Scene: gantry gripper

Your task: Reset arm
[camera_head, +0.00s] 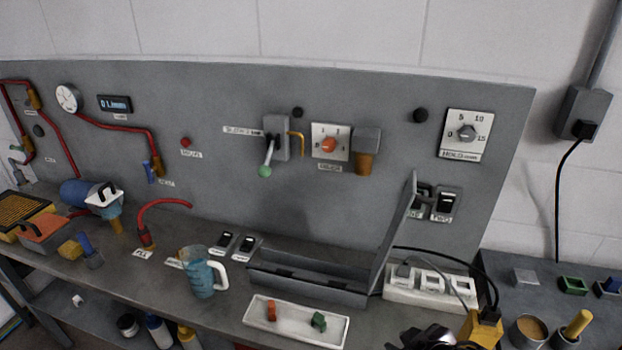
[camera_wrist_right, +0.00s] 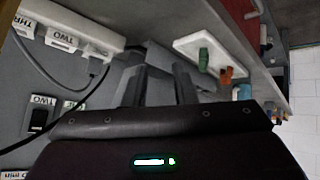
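My right gripper (camera_head: 430,338) shows as a dark shape at the bottom edge of the head view, in front of the bench and right of the white tray. In the right wrist view my right gripper (camera_wrist_right: 160,76) has its two dark fingers apart, with nothing held between them. A grey open box lies beyond the fingertips. My left gripper is in neither view.
The grey box (camera_head: 310,284) has its lid (camera_head: 398,228) standing up. A white tray (camera_head: 270,328) holds a red and a green piece. A blue jug (camera_head: 200,273) stands left of the box. A white socket strip (camera_head: 402,292) and black cables lie close to my right gripper.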

